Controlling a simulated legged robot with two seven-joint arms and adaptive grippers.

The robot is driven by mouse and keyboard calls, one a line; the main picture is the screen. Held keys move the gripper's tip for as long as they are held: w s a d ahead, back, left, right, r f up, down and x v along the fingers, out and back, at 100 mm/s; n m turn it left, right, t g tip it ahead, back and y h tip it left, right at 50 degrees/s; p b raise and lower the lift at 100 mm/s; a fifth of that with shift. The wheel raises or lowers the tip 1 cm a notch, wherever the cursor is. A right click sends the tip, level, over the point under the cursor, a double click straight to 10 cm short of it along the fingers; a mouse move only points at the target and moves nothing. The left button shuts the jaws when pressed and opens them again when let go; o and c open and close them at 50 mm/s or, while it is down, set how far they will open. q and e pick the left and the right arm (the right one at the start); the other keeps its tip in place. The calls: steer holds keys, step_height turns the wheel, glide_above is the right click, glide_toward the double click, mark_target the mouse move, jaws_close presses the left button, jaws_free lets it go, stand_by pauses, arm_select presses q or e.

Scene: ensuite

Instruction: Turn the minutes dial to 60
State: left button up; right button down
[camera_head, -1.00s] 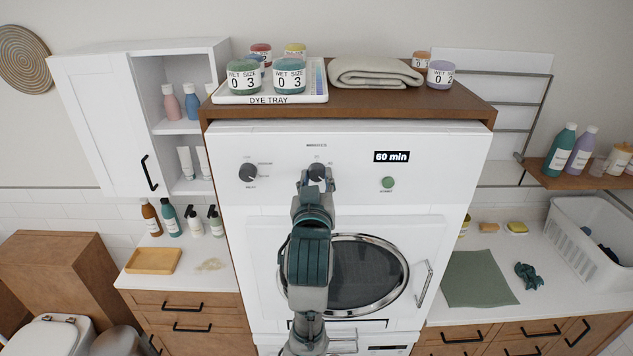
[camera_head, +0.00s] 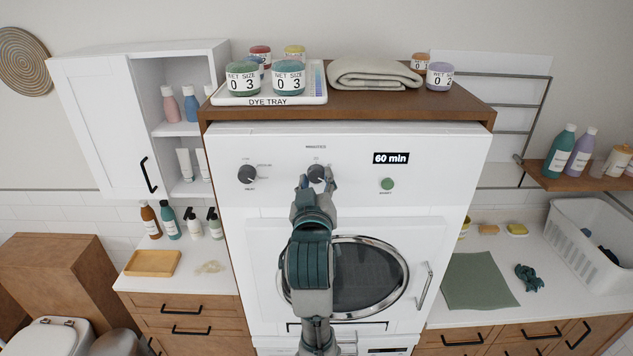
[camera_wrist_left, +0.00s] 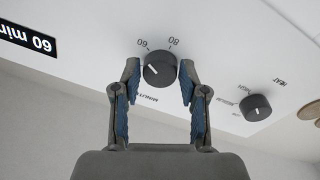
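The minutes dial (camera_head: 316,174) is a dark round knob on the dryer's white panel. In the left wrist view the dial (camera_wrist_left: 160,69) shows a white pointer mark to its left, with upside-down 60 and 80 labels on the panel around it. My left gripper (camera_head: 317,184) is at the dial. In the wrist view its two fingers (camera_wrist_left: 160,84) stand open on either side of the dial, with small gaps visible. The display (camera_head: 391,158) reads 60 min. My right gripper is not in view.
A heat dial (camera_head: 247,174) is left of the minutes dial, and a green button (camera_head: 387,184) is to its right. The round dryer door (camera_head: 368,275) is below. The dye tray (camera_head: 318,97) with jars and a folded towel (camera_head: 374,73) lie on top.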

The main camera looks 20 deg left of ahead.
arm_select(q)
steer(key=shift+o, duration=0.8)
steer(key=v, duration=1.1)
steer(key=shift+s+d, duration=0.25)
steer(key=shift+s, duration=0.1)
